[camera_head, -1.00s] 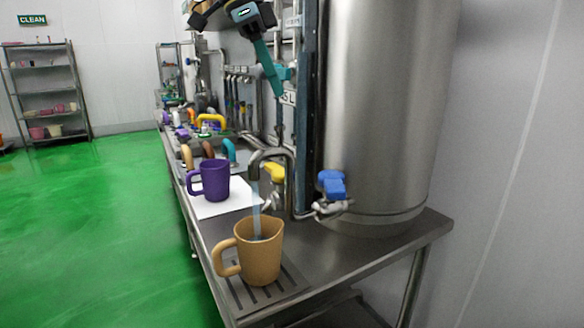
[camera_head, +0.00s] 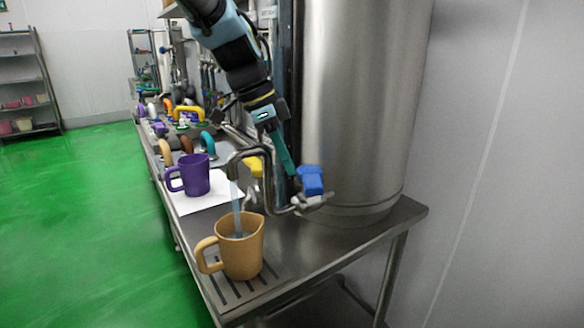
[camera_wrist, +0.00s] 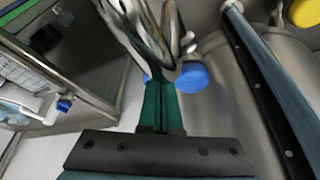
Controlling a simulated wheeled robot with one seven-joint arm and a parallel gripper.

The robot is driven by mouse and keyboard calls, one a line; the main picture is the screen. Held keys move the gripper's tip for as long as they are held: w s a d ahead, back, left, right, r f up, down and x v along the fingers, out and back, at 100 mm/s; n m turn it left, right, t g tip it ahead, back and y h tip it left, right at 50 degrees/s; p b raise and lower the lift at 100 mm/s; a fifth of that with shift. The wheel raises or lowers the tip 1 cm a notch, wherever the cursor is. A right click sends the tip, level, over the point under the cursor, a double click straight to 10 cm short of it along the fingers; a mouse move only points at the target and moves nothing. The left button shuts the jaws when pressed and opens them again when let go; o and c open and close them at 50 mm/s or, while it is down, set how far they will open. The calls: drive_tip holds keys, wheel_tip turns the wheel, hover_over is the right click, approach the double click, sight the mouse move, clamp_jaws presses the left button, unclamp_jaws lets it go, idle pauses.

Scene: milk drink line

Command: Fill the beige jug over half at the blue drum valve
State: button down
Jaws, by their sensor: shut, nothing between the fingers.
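The beige jug (camera_head: 243,250) stands upright on a slotted drain grate, its handle to the left. A pale stream (camera_head: 237,212) runs from the curved steel spout (camera_head: 236,160) into the jug. Liquid shows inside, but I cannot tell its exact level. The blue valve handle (camera_head: 311,180) sits low on the big steel drum (camera_head: 360,100). It also shows in the wrist view (camera_wrist: 192,77). My gripper (camera_head: 290,170) is shut and empty, its green fingers pointing down just left of the blue handle. I cannot tell whether they touch it.
A yellow valve handle (camera_head: 254,166) is left of my gripper, behind the spout. A purple jug (camera_head: 194,176) stands on a white sheet (camera_head: 206,204) behind the beige jug. Several more jugs stand farther back along the steel table (camera_head: 330,235). The table's front right part is clear.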

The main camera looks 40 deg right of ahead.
sight(315, 184)
drive_tip(key=shift+x, duration=1.45)
drive_tip(key=shift+s+d+n+t+b, duration=0.25)
drive_tip(key=shift+s+n, duration=0.25)
drive_tip(key=shift+n, duration=0.3)
drive_tip(key=shift+s+d+n+t+h, duration=0.25)
drive_tip(key=shift+s+n+h, duration=0.1)
drive_tip(key=shift+n, duration=0.25)
drive_tip(key=shift+s+d+n+t+b, duration=0.35)
drive_tip(key=shift+s+n, duration=0.1)
drive_tip(key=shift+n, duration=0.35)
drive_tip(key=shift+s+d, duration=0.3)
